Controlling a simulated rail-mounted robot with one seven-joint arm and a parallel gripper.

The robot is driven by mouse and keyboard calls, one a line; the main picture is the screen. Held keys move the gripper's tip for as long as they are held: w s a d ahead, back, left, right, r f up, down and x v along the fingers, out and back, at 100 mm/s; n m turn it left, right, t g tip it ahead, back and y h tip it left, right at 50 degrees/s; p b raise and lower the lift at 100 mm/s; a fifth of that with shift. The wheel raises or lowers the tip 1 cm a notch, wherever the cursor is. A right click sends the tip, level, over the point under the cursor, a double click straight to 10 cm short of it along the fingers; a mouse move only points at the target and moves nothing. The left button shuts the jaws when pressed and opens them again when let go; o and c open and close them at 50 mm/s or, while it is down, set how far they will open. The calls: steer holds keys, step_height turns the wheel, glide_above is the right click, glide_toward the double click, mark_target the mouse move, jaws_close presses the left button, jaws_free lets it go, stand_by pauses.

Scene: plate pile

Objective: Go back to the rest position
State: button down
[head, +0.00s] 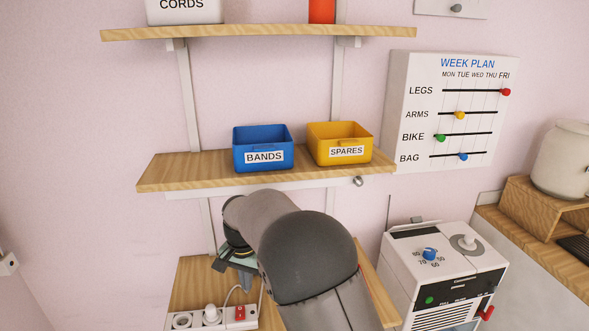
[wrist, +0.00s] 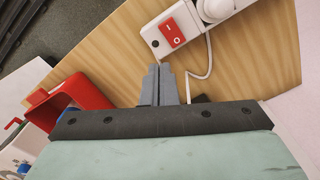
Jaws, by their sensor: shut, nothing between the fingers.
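My gripper (wrist: 160,72) shows in the wrist view with its two grey fingers pressed together and nothing between them. It is above the lower wooden shelf (wrist: 120,50), with a white power strip (wrist: 151,36) and its red switch (wrist: 172,33) just beyond the fingertips. Whether the fingers touch anything is unclear.
Above my arm, a middle shelf (head: 180,173) holds a blue BANDS bin (head: 263,140) and a yellow SPARES bin (head: 325,130). A white control box (head: 400,265) stands at right. A red open-fronted object (wrist: 85,90) is left of my fingers.

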steer(key=s+d+r+n, duration=0.1)
steer(key=s+d+r, duration=0.35)
steer(key=d, duration=0.55)
steer(key=s+d+r, duration=0.4)
steer(key=s+d, duration=0.2)
steer(key=d, duration=0.4)
steer(key=s+d+f+n, duration=0.1)
steer(key=s+d, duration=0.4)
steer(key=s, duration=0.3)
steer(key=s+d+f+n, duration=0.1)
steer(key=s+d, duration=0.4)
steer(key=s, duration=0.4)
steer(key=shift+s+t, duration=0.2)
steer(key=shift+t, duration=0.1)
steer(key=shift+d, duration=0.1)
